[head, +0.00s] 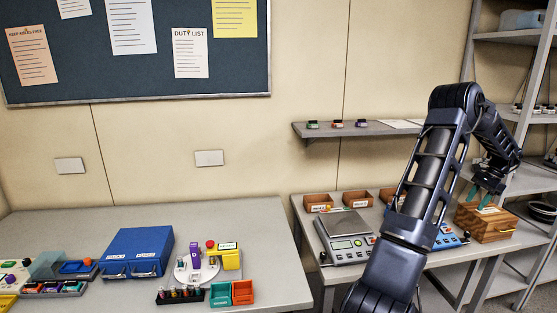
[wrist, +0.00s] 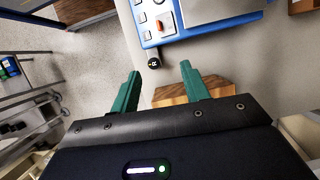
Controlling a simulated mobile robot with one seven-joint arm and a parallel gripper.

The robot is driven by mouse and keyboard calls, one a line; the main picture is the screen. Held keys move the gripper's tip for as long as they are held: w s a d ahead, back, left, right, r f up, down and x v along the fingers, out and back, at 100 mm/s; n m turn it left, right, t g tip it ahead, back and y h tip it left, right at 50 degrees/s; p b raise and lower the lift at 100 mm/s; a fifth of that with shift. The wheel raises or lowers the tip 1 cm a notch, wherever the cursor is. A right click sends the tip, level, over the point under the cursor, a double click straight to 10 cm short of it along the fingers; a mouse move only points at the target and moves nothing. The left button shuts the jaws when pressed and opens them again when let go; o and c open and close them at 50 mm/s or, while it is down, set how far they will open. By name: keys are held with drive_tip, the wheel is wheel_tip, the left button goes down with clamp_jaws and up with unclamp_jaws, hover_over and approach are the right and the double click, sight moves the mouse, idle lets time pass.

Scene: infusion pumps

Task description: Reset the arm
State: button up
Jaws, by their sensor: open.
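My arm (head: 427,180) reaches up and bends down over the right-hand table in the head view. Part of a wooden block or box (wrist: 180,94) shows behind the fingers there. I cannot tell the exact gap between the fingertips and the box.
A blue device (head: 446,238), partly behind my arm, stands left of the box; the wrist view shows a blue-edged device (wrist: 185,20). A scale (head: 345,243) and small wooden bins (head: 318,202) are further left. A wall shelf (head: 350,130) hangs above. Metal racks (head: 520,116) stand right.

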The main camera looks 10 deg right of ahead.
drive_tip(key=w+a+r+n+h, duration=0.1)
drive_tip(key=w+a+r+n, duration=0.15)
drive_tip(key=a+r, duration=0.5)
drive_tip(key=w+a+r+n, duration=0.2)
drive_tip(key=w+a+r, duration=0.2)
drive_tip(key=a, duration=0.7)
drive_tip(key=a+r+n+h, duration=0.1)
drive_tip(key=a+r+n, duration=0.15)
drive_tip(key=a, duration=0.65)
drive_tip(key=a+r+n, duration=0.1)
drive_tip(key=a+r, duration=0.3)
drive_tip(key=a, duration=0.5)
drive_tip(key=s+a+r+n+t+h, duration=0.1)
drive_tip(key=s+a+n, duration=0.25)
drive_tip(key=a, duration=0.55)
drive_tip(key=s+a+r+n+t+h, duration=0.1)
drive_tip(key=s+a+n, duration=0.1)
drive_tip(key=s+a, duration=0.5)
drive_tip(key=s+a+f+n+t, duration=0.1)
drive_tip(key=s+a+n, duration=0.1)
drive_tip(key=s+a, duration=0.2)
drive_tip(key=s+a+f+n+t, duration=0.1)
drive_tip(key=s+a+f+n, duration=0.1)
drive_tip(key=s+a, duration=0.3)
drive_tip(key=a+n, duration=0.1)
drive_tip(key=a, duration=0.2)
drive_tip(key=shift+f, duration=0.3)
drive_tip(key=shift+s+d, duration=0.1)
